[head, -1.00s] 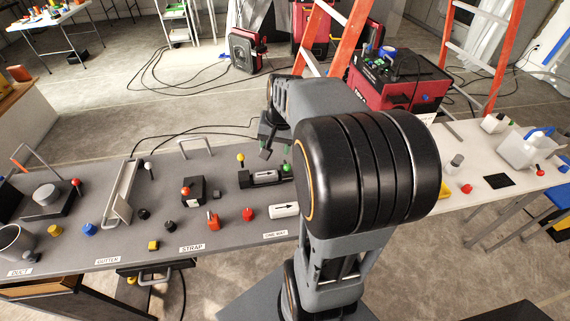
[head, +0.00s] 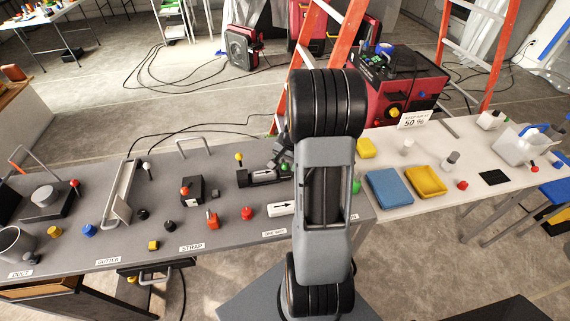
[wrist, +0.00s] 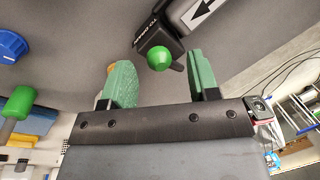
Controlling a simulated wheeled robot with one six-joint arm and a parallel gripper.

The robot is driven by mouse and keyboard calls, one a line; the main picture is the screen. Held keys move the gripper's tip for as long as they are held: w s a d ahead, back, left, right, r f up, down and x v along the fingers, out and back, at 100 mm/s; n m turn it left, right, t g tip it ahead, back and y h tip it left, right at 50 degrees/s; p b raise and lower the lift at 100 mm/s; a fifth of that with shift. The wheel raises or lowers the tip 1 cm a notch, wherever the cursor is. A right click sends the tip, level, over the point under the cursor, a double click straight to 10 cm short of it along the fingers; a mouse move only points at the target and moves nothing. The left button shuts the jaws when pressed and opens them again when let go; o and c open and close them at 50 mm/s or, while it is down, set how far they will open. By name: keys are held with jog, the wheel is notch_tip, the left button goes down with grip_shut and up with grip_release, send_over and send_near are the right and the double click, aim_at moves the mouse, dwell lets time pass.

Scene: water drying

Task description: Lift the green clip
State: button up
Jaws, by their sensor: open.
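The green clip shows in the wrist view as a round green knob (wrist: 159,59) on a small dark body with white lettering. My gripper (wrist: 157,70) is open, its two green-padded fingers on either side of the knob in the picture. I see no contact, and the height gap is hard to judge. In the head view a small green spot (head: 284,166) shows at the right end of a black fixture (head: 258,177), close beside my arm. My arm hides most of my gripper there.
A white arrow block (head: 283,208) lies near the fixture, and a yellow knob (head: 239,157) stands on its left. Blue (head: 389,187) and yellow (head: 426,181) trays lie on the white table at right.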

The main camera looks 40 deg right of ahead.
jog(key=shift+w+a+f, duration=0.1)
jog(key=shift+w+f, duration=0.05)
jog(key=shift+f, duration=0.85)
jog(key=c, duration=0.9)
jog(key=shift+r, duration=0.1)
